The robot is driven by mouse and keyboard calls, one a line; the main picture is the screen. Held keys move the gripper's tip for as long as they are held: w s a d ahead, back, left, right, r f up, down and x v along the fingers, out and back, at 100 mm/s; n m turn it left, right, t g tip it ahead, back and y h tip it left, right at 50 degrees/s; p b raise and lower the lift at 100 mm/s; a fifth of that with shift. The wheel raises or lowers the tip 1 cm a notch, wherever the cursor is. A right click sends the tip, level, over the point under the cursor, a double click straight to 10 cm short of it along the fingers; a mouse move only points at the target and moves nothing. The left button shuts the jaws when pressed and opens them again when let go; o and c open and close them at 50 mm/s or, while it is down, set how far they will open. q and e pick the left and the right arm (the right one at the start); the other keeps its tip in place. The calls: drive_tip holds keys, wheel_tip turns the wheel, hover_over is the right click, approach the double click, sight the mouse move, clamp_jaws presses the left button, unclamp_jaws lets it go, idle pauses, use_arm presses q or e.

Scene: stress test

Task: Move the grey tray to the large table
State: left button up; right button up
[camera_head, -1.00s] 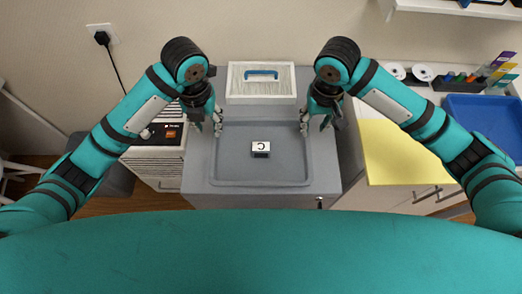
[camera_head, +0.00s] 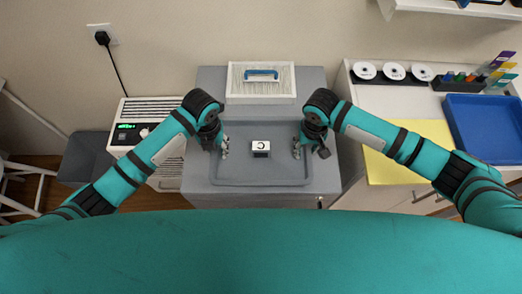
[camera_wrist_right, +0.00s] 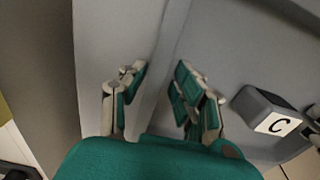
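The grey tray (camera_head: 235,172) lies flat on a small grey cabinet in front of me. A dark block with a white face marked C (camera_head: 261,148) sits in it; the block also shows in the right wrist view (camera_wrist_right: 268,112). My left gripper (camera_head: 224,148) is at the tray's left rim; its finger opening is too small to tell. My right gripper (camera_head: 297,148) is at the right rim. In the right wrist view, my right gripper's fingers (camera_wrist_right: 157,88) are apart, with the tray's rim running between them. I cannot tell whether they touch it.
A white box with a blue handle (camera_head: 261,84) stands behind the tray on the grey cabinet (camera_head: 210,82). At right, a white counter (camera_head: 385,98) holds discs, a yellow mat (camera_head: 383,168) and a blue tray (camera_head: 488,128). A white appliance (camera_head: 150,112) stands at left.

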use_arm(q)
clamp_jaws()
use_arm(e)
clamp_jaws()
use_arm(q)
drive_tip(key=shift+r, duration=0.1)
use_arm(e)
drive_tip(key=shift+r, duration=0.1)
